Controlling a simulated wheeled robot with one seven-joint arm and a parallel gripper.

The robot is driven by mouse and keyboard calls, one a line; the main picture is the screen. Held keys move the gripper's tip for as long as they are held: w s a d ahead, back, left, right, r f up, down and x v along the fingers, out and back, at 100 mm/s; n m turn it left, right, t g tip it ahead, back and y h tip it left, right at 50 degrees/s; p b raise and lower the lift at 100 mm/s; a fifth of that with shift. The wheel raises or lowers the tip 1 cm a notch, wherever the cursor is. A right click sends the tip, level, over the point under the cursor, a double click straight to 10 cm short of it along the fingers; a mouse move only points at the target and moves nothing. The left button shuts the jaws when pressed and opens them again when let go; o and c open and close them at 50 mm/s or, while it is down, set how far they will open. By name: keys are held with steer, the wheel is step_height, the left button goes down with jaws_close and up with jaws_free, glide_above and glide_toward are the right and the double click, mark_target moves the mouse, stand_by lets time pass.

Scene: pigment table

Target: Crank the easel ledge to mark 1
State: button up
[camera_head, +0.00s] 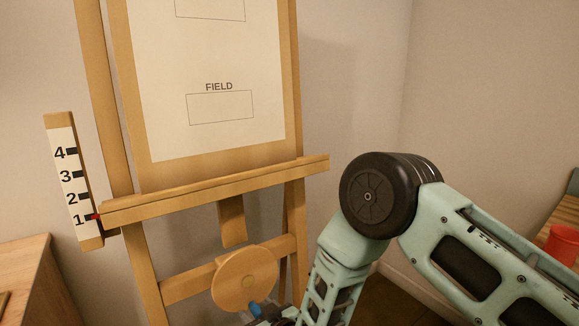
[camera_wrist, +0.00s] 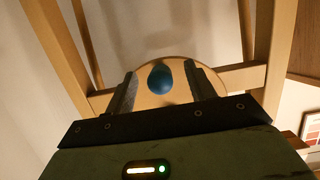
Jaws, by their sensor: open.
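The wooden easel ledge (camera_head: 220,188) runs across the easel in the head view. The red pointer (camera_head: 94,216) at its left end is level with mark 1 on the white scale (camera_head: 72,185), which reads 1 to 4. The round wooden crank disc (camera_head: 240,280) is below the ledge, with a blue knob (camera_head: 255,309) at its lower edge. In the wrist view the blue knob (camera_wrist: 160,79) is between the two dark fingers of my gripper (camera_wrist: 162,88), in front of the disc (camera_wrist: 150,100). The fingers are open, with gaps on both sides of the knob.
A canvas (camera_head: 207,90) with a box labelled FIELD stands above the ledge. A wooden table (camera_head: 30,275) is at the left. A red cup (camera_head: 562,244) is at the right edge. My arm fills the lower right.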

steer(key=s+d+p, duration=0.1)
steer(key=s+d, duration=0.4)
steer(key=s, duration=0.2)
steer(key=shift+s+r, duration=0.15)
steer(key=shift+r, duration=0.25)
steer(key=shift+r, duration=0.1)
steer(key=s+d+r+g+h+p, duration=0.1)
steer(key=s+r+g+p, duration=0.15)
steer(key=r, duration=0.55)
steer(key=s+d+r+g+h+p, duration=0.1)
steer(key=s+r+g, duration=0.25)
steer(key=r, duration=0.45)
steer(key=s+d+r+g+h+p, duration=0.2)
steer(key=s+d+r+g+h, duration=0.3)
steer(key=s+d+r, duration=0.7)
steer(key=s+d, duration=0.2)
steer(key=s, duration=0.2)
steer(key=shift+s+d+n+g, duration=0.3)
steer(key=shift+n, duration=0.1)
steer(key=shift+r, duration=0.1)
